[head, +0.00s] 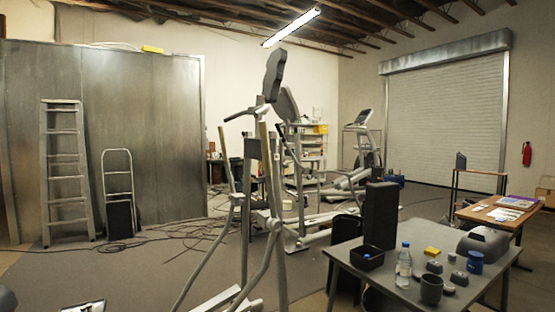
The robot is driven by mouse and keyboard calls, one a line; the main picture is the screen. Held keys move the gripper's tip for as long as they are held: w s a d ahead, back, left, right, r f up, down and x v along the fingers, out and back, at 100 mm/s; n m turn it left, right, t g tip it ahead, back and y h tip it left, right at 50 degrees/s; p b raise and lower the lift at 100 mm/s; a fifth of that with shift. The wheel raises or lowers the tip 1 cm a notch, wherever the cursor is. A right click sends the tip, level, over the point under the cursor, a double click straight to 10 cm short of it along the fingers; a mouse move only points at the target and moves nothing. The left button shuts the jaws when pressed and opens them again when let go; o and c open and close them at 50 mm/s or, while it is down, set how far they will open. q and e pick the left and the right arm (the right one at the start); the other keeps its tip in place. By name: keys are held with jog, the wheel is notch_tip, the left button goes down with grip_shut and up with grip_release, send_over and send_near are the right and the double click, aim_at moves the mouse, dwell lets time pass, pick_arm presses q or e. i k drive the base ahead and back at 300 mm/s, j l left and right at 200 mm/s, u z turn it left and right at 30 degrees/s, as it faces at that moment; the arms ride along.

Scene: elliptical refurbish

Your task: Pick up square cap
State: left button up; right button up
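Several small dark grey pieces lie on the grey table at the lower right; one blocky piece (459,278) sits near the blue cup and another (434,267) sits behind the dark mug. They are too small here to tell which, if any, is the square cap. Neither of my grippers shows in the head view.
The table (395,285) also holds a black open box (367,257), a clear bottle (403,265), a dark mug (431,289), a blue cup (474,262), a yellow block (432,251) and a tall dark block (380,215). An elliptical machine (277,200) stands left of it. Cables cross the floor.

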aim_at(461, 279)
jog(key=i+l+z, duration=1)
jog(key=i, duration=0.35)
jog(key=l, duration=0.1)
